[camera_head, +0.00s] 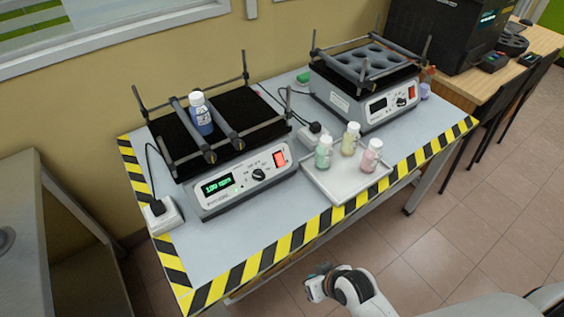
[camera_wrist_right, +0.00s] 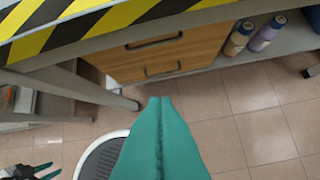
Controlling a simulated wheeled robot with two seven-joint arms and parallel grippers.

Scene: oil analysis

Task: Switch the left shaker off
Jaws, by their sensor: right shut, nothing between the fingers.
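The left shaker (camera_head: 246,186) stands on the table, its front panel facing me. Its display (camera_head: 218,185) is lit with green characters. A dark knob (camera_head: 258,175) and a bright red switch (camera_head: 280,158) sit to the right of the display. A blue bottle with a white cap (camera_head: 201,115) stands between the bars on its black platform. My right gripper (camera_wrist_right: 160,100) is shut and empty, in front of and below the table edge; in the head view its arm shows at the bottom. Part of my left gripper (camera_wrist_right: 42,170) shows at the lower left of the right wrist view; its opening is unclear.
The right shaker (camera_head: 370,112) has a dark display and a red switch. A tray (camera_head: 338,193) holds three bottles, green, yellow and pink, right of the left shaker. A white power socket (camera_head: 163,215) lies at the left. Striped tape (camera_head: 290,243) marks the table edge.

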